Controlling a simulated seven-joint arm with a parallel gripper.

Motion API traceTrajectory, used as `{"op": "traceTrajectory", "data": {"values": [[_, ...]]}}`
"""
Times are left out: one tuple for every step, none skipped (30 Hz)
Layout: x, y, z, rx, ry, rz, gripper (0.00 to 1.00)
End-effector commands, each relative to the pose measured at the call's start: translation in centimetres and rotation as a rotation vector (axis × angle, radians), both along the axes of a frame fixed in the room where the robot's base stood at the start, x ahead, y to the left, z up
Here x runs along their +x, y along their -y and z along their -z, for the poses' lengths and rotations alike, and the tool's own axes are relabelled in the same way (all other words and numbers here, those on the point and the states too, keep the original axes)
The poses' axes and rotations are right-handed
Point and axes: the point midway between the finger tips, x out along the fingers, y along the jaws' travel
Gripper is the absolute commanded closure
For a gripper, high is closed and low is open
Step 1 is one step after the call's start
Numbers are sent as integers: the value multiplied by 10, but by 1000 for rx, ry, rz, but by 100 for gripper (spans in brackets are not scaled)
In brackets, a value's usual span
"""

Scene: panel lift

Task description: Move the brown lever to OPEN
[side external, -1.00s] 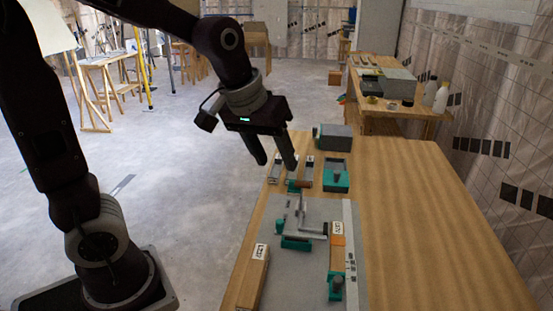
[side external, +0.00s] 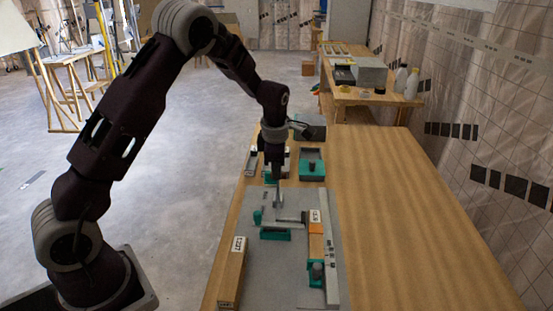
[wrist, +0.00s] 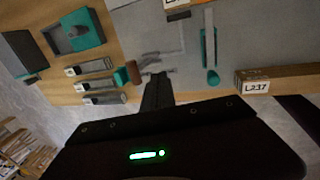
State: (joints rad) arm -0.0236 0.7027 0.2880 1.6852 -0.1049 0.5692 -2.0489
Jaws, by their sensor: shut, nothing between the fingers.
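A short brown piece (wrist: 133,72), which looks like the brown lever, stands on a small teal base (wrist: 119,76) at the panel's edge in the wrist view. My gripper (wrist: 157,88) points down just beside it, with a small gap visible between them. The fingers are together and hold nothing. In the side view my gripper (side external: 277,180) is low over the far end of the grey panel (side external: 262,280) and hides the brown piece. I cannot read an OPEN mark.
Several grey slotted pieces (wrist: 95,86) and a teal tray (wrist: 99,26) lie beyond the panel. A grey bar (wrist: 209,42) on teal mounts stands on the panel. Labelled wooden blocks (side external: 232,275) (side external: 316,245) lie along it. The right tabletop (side external: 410,230) is clear.

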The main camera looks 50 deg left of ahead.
Motion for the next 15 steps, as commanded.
{"op": "traceTrajectory", "data": {"values": [[1, -2, 12, 0, -4, -2, 100], [2, -3, 18, -1, -3, -1, 100], [4, -4, 25, -1, -3, 0, 100], [8, -9, 27, 0, 0, -1, 100], [12, -13, 28, 1, 2, -2, 100], [17, -17, 30, 1, 2, -1, 100], [20, -20, 31, 0, 2, -1, 100], [22, -22, 32, 1, 1, 0, 100], [25, -25, 33, 1, 2, 1, 100], [27, -27, 34, 1, 2, 1, 100], [28, -28, 34, 1, 2, 1, 100], [29, -30, 35, 1, 1, 1, 100], [30, -30, 36, 0, 0, 1, 100], [31, -31, 36, 0, 0, 1, 100], [31, -31, 36, 1, 0, 2, 100]]}}
